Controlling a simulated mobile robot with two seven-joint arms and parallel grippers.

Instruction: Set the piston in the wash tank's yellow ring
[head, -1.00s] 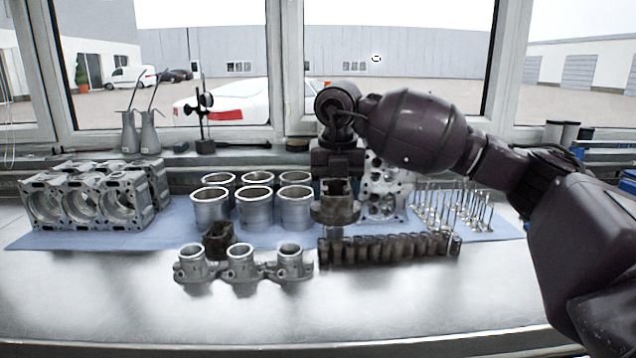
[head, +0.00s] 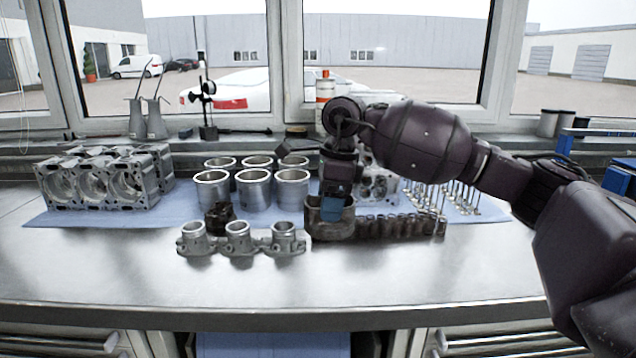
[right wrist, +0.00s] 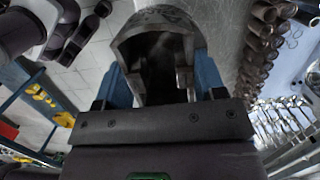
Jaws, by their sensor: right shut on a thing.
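My right gripper (head: 334,208) is shut on a grey-brown piston (head: 322,229) and holds it over the bench, near the left end of the row of small dark cylinders. In the right wrist view the piston (right wrist: 140,36) sits between the two blue fingers of the gripper (right wrist: 160,82), its hollow, dark side facing the camera. A second dark piston-like part (head: 218,216) stands on the bench behind the grey three-throat casting. I cannot make out the wash tank or its yellow ring in the head view. My left gripper is not in view.
Cylinder liners (head: 254,188), an engine block (head: 100,182), the three-throat casting (head: 238,240), small dark cylinders (head: 400,226) and valves (head: 450,195) crowd the bench. The bench front (head: 260,285) is clear. The right wrist view shows blue rails (right wrist: 45,90) with yellow items.

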